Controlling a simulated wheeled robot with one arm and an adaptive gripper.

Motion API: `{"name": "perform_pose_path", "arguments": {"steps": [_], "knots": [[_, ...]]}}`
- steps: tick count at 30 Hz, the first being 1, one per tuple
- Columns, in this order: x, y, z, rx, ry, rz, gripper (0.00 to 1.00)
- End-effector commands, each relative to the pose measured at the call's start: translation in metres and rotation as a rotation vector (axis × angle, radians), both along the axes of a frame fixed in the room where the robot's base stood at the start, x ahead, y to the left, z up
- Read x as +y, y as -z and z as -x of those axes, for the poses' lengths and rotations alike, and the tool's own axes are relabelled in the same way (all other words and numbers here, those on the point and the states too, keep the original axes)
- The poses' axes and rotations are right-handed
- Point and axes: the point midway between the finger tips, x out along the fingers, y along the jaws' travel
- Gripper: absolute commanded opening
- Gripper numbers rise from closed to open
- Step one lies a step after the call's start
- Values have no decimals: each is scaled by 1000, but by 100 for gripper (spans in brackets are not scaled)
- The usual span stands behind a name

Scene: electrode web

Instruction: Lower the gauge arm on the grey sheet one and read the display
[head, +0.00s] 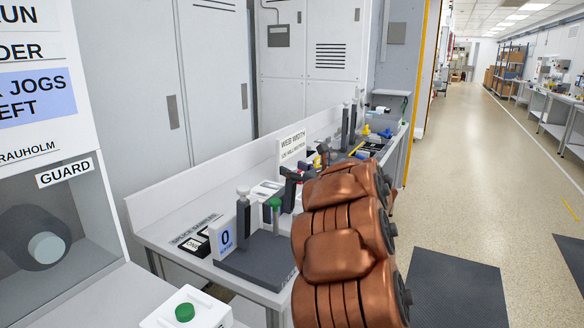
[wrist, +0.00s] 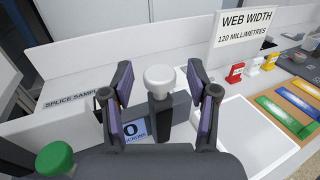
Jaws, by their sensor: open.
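The gauge has a dark base plate (head: 262,262), a blue-white display (head: 227,238) reading 0, an upright post with a white knob (head: 243,190) and a green knob (head: 275,203). In the wrist view the white knob (wrist: 160,77) lies between the fingers of my open gripper (wrist: 158,68), with gaps on both sides. The display (wrist: 133,130) is partly hidden below it, and the green knob (wrist: 55,160) is at lower left. I cannot make out a grey sheet on the gauge. In the head view my copper arm hides part of the bench behind the gauge.
A WEB WIDTH 120 millimetres sign (wrist: 247,27) stands behind a white sheet (wrist: 245,135). A guarded machine with a GUARD label (head: 65,173) is at left. The aisle floor (head: 470,150) is clear.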

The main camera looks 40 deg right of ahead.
Motion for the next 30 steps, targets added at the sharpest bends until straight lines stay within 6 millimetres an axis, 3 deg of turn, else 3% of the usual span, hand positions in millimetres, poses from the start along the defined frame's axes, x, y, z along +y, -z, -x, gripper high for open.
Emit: {"name": "perform_pose_path", "arguments": {"steps": [6, 15, 30], "knots": [[-1, -1, -13, 0, 1, 2, 59], [-2, -1, -13, 0, 2, 2, 58], [-2, 0, -13, 0, 2, 1, 6]]}}
